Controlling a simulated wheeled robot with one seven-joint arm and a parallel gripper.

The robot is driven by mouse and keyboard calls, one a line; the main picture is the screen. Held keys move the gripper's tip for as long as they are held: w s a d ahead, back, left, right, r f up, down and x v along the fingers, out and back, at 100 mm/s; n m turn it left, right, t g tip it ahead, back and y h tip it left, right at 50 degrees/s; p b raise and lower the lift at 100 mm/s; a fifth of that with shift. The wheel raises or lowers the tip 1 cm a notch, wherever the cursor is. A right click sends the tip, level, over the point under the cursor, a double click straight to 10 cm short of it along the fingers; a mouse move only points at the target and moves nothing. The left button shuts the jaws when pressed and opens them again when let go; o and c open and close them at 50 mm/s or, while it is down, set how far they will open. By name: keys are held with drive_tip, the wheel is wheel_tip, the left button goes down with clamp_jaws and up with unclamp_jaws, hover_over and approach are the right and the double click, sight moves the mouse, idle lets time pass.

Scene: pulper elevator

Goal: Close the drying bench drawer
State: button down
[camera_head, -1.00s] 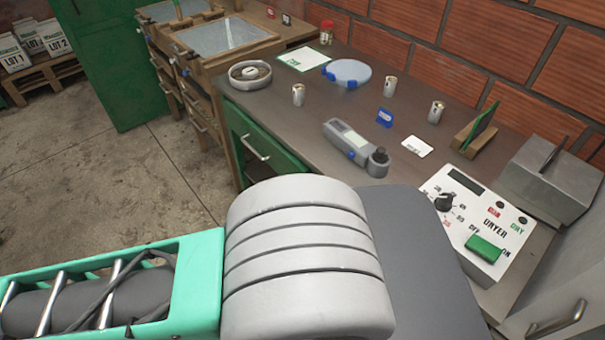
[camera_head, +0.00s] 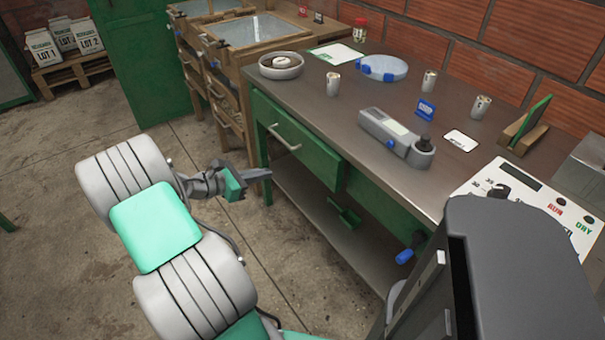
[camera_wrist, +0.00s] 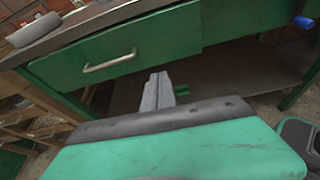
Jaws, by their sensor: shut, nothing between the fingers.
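The green drawer (camera_head: 305,150) is in the front of the metal-topped bench (camera_head: 335,110), with a silver bar handle (camera_head: 284,138). Its front seems to stand a little proud of the green panel to its right; how far is hard to tell. In the wrist view the drawer front (camera_wrist: 150,45) and handle (camera_wrist: 110,62) are ahead of and above my fingers. My gripper (camera_head: 268,173) is shut and empty, below and to the left of the handle in the head view. In the wrist view its fingers (camera_wrist: 157,88) point toward the space under the drawer, apart from the handle.
Wooden units with drawers (camera_head: 222,85) adjoin the bench at the left. A lower shelf (camera_head: 320,230) runs under the bench. A dryer panel (camera_head: 540,205), a grey handheld device (camera_head: 395,138) and several small cans stand on top. The concrete floor (camera_head: 60,160) at left is open.

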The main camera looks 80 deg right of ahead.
drive_tip(key=s, duration=0.1)
drive_tip(key=b, duration=0.2)
approach(314, 161)
drive_tip(key=x, duration=0.6)
drive_tip(key=shift+w+f, duration=0.1)
drive_tip(key=shift+f, duration=0.1)
drive_tip(key=shift+d+r+n+g, duration=0.1)
drive_tip(key=shift+d+n+g, duration=0.15)
drive_tip(key=shift+n+g, duration=0.05)
